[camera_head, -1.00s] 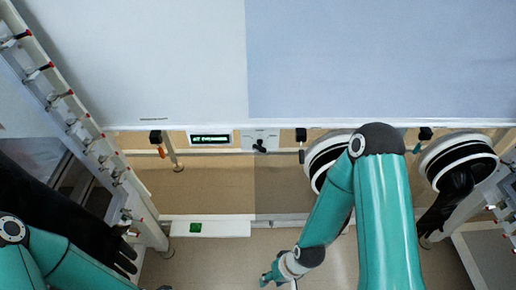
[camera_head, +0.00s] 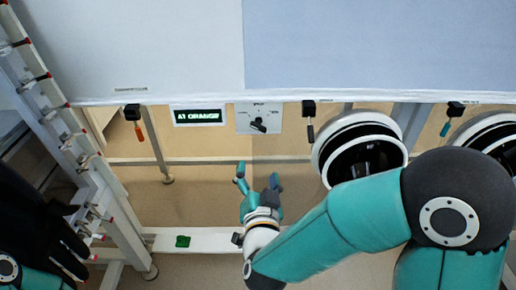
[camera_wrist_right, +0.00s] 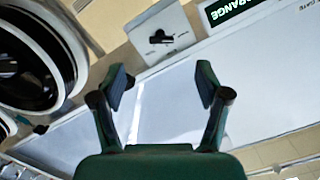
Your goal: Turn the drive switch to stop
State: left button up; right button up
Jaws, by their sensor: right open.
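The drive switch (camera_head: 258,125) is a black knob on a light grey plate (camera_head: 247,119) under the glovebox edge. In the right wrist view the knob (camera_wrist_right: 160,37) shows beyond my fingertips, with the plate around it. My right gripper (camera_head: 257,178) is open and empty, below the switch in the head view and apart from it. Both its fingers show spread in the right wrist view (camera_wrist_right: 163,85). The lettering around the knob is too small to read.
A display reading "A1 ORANGE" (camera_head: 198,116) sits left of the switch plate. An orange-tipped handle (camera_head: 135,120) and a black one (camera_head: 309,118) hang on either side. A round glove port (camera_head: 360,150) is to the right. A green piece (camera_head: 183,241) lies on the lower rail.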

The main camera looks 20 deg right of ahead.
aim_at(258, 130)
pick_arm(q)
jog(key=shift+f, duration=0.4)
pick_arm(e)
jog(key=shift+m+t+h, duration=0.3)
jog(key=shift+h, duration=0.1)
jog(key=x, duration=1.1)
jog(key=r+x, duration=0.1)
jog(key=x, duration=0.4)
jog(key=shift+w+d, duration=0.15)
jog(key=shift+d, duration=0.15)
jog(key=shift+c, duration=0.2)
